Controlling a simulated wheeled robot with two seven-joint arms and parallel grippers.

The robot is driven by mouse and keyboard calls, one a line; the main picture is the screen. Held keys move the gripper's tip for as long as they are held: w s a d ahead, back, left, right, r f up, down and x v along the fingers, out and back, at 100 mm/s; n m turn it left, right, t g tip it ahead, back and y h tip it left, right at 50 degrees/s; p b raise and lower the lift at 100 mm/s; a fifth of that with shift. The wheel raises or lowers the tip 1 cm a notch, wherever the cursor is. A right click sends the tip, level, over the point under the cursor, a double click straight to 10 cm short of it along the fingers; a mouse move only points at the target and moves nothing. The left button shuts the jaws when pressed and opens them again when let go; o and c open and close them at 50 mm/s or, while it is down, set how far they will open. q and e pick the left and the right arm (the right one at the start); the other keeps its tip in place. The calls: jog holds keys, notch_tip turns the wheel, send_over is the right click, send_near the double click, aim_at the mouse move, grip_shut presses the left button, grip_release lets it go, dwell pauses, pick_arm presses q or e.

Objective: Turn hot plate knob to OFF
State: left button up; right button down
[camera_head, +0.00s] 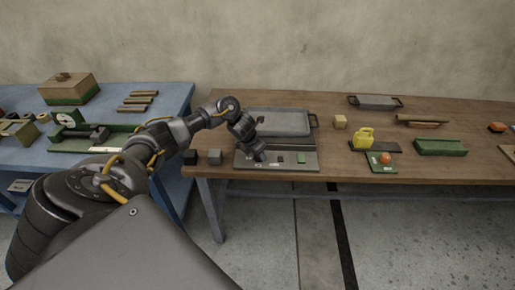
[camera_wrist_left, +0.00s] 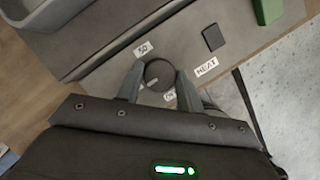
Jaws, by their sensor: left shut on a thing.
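The hot plate knob (camera_wrist_left: 159,73) is round and dark, on the grey panel (camera_wrist_left: 105,58) in the left wrist view. My left gripper (camera_wrist_left: 158,84) has one finger on each side of the knob and is shut on it. A small pale mark shows at the knob's lower left side. Labels reading 50 (camera_wrist_left: 143,49) and HEAT (camera_wrist_left: 206,67) lie around it; a third label below the knob is partly hidden. In the head view my left gripper (camera_head: 259,156) reaches down onto the panel (camera_head: 305,162) at the table's front edge and hides the knob.
A grey tray (camera_head: 278,122) stands behind the panel.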

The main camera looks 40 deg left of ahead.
pick_arm(q)
jog(key=shift+r+n, duration=0.1)
jog(key=shift+n, duration=0.2)
jog(key=n+y+p, duration=0.1)
jog(key=n, duration=0.1)
jog(key=n+p, duration=0.2)
jog(key=shift+d+r+y+p, duration=0.15)
jog(key=shift+y+p, duration=0.15)
jog(key=shift+y, duration=0.1)
jog(key=n+y+p, duration=0.1)
jog(key=n+p, duration=0.1)
jog(key=n, duration=0.1)
jog(key=n+g+y+p, duration=0.1)
jog(key=n+p, duration=0.1)
jog(key=shift+w+d+n, duration=0.1)
jog(key=shift+d+n, duration=0.05)
jog(key=shift+n, duration=0.25)
jog(key=n+g+p, duration=0.1)
jog(key=n+p, duration=0.1)
jog(key=n, duration=0.1)
jog(key=shift+n+g+y, duration=0.3)
jog(key=shift+n+y, duration=0.1)
jog(key=shift+w+f+n+g+p, duration=0.15)
jog(key=shift+n+g+p, duration=0.25)
jog(key=shift+n, duration=0.5)
jog(key=shift+f+n+g+p, duration=0.1)
jog(key=shift+n+g+p, duration=0.25)
jog(key=shift+n, duration=0.55)
jog(key=o, duration=1)
